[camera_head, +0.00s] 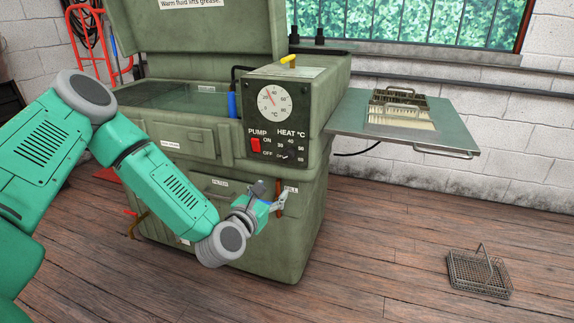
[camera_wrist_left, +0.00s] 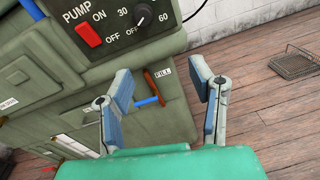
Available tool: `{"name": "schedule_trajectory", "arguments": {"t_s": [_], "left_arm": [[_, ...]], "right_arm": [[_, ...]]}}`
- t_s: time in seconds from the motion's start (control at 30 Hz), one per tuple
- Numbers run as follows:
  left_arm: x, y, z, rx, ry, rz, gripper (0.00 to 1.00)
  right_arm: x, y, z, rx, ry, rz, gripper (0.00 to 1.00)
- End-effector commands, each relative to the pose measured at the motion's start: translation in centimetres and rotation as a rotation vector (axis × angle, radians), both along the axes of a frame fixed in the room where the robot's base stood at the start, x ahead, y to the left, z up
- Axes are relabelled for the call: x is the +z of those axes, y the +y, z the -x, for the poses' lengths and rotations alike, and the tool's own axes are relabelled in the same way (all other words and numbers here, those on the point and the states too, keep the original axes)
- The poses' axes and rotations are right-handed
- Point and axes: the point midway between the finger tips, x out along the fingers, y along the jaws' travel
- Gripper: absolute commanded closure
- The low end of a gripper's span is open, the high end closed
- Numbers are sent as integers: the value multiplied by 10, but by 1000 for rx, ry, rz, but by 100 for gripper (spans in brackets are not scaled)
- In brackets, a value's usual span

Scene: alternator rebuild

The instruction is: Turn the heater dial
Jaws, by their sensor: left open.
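The heater dial (camera_head: 287,155) is a small black knob under the HEAT °C lettering on the dark panel of the green washer (camera_head: 196,137). It also shows at the top of the left wrist view (camera_wrist_left: 143,12), with a pale pointer mark and the numbers 30 and 60 and the word OFF around it. My left gripper (camera_head: 276,203) is in front of the washer, below the panel and apart from the dial. Its two blue-padded fingers (camera_wrist_left: 163,88) are spread with nothing between them. My right gripper is not in view.
A red pump switch (camera_head: 255,145) sits left of the dial, with a round gauge (camera_head: 275,103) above. A red-brown handle (camera_wrist_left: 152,80) is behind the left fingers. A side shelf (camera_head: 350,116) holds a metal basket (camera_head: 399,103). Another wire basket (camera_head: 480,273) stands on the open floor.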

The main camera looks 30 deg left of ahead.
Motion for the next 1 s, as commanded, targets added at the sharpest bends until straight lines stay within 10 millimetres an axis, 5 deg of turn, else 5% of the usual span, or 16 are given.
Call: {"name": "schedule_trajectory", "arguments": {"t_s": [0.23,0.7,1.0], "left_arm": [[26,9,-14,72,-108,126,51],[20,39,-102,73,-104,131,51],[25,40,-137,71,-103,123,51]], "right_arm": [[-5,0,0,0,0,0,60],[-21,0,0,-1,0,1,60],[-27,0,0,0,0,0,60]]}}
